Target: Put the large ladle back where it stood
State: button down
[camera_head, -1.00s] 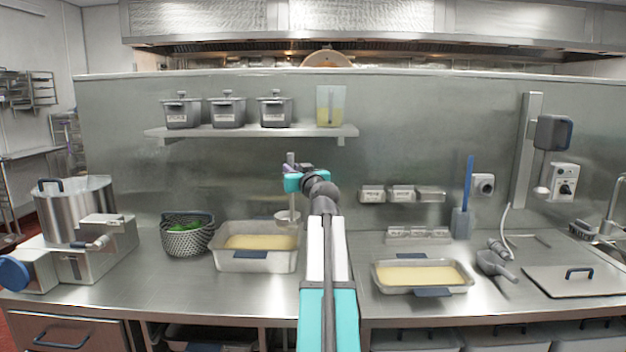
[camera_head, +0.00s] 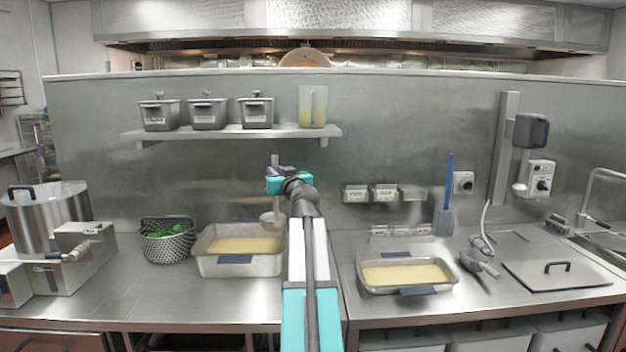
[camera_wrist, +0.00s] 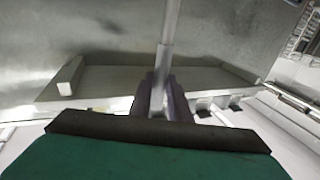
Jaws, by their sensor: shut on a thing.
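My gripper (camera_head: 273,180) is shut on the upright handle of the large ladle (camera_head: 276,160). The ladle's bowl (camera_head: 270,218) hangs below, in front of the steel back wall and over the rear right of the left tray in the head view. Whether it touches anything there I cannot tell. In the wrist view the ladle's pale handle (camera_wrist: 170,35) runs up from between my dark fingers (camera_wrist: 158,100). The bowl is hidden in that view.
The left tray (camera_head: 240,264) and right tray (camera_head: 405,289) hold yellow liquid. A basket (camera_head: 168,246) and a kettle (camera_head: 35,215) stand left. A wall shelf (camera_head: 230,132) holds several containers. A blue-handled tool (camera_head: 448,180) and a scoop (camera_head: 480,263) are right.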

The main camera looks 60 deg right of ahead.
jog(key=s+d+f+m+g+h+p, duration=0.3)
jog(key=s+d+p, duration=0.4)
jog(key=d, duration=0.3)
jog(key=shift+s+d+f+m+g+h+p, duration=0.2)
jog(key=shift+d+f+m+g+h+p, duration=0.2)
jog(key=shift+f+g+h, duration=0.45)
notch_tip(320, 180, down, 9)
jog(key=b, duration=0.8)
jog(key=shift+b, duration=0.35)
jog(key=shift+f+b, duration=0.45)
jog(key=shift+b, duration=0.1)
jog(key=c, duration=1.1)
grip_release()
